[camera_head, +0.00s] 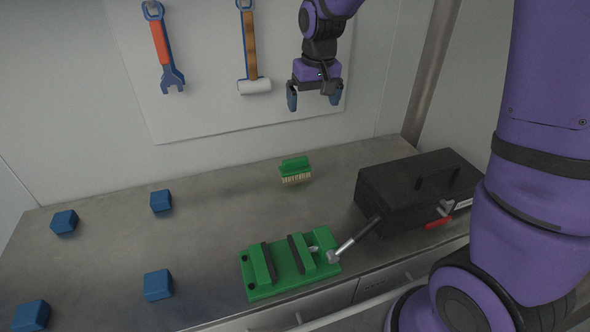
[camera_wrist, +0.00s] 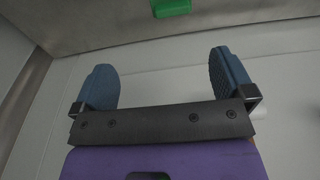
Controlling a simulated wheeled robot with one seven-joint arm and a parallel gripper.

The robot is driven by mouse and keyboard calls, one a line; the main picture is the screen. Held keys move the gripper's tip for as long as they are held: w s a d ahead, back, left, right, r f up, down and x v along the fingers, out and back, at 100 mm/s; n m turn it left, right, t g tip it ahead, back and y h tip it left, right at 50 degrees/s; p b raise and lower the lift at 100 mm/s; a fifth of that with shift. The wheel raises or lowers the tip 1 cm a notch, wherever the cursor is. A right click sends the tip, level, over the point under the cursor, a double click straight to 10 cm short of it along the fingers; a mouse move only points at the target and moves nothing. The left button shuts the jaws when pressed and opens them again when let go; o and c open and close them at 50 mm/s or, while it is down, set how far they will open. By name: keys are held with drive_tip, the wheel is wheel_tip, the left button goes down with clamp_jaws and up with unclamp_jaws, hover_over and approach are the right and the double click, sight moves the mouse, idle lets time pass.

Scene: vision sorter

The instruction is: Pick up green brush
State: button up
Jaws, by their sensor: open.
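The green brush (camera_head: 296,170) stands on the metal worktop near its back edge, bristles down and green back up. In the wrist view part of a green thing that looks like the brush (camera_wrist: 171,8) shows at the top edge, beyond the fingertips. My gripper (camera_head: 314,103) hangs above the brush in front of the back wall, clearly apart from it, with its two blue fingers spread and nothing between them. The open fingers also show in the wrist view (camera_wrist: 163,75).
A green vise (camera_head: 262,272) sits at the worktop's front, its handle beside a black toolbox (camera_head: 400,190) on the right. Several blue blocks (camera_head: 161,201) lie on the left. A wrench (camera_head: 163,50) and a hammer (camera_head: 250,45) hang on the wall. The worktop around the brush is clear.

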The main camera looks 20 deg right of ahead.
drive_tip(key=g, duration=0.1)
hover_over(295, 159)
wheel_tip(295, 159, down, 12)
drive_tip(key=shift+f, duration=5.45)
drive_tip(key=c, duration=0.8)
drive_tip(key=shift+c, duration=0.2)
drive_tip(key=shift+r, duration=0.1)
drive_tip(key=shift+r, duration=0.75)
wheel_tip(295, 159, up, 2)
drive_tip(key=shift+r, duration=0.1)
drive_tip(key=s+r, duration=0.1)
drive_tip(key=s, duration=1.5)
drive_tip(key=shift+r, duration=0.1)
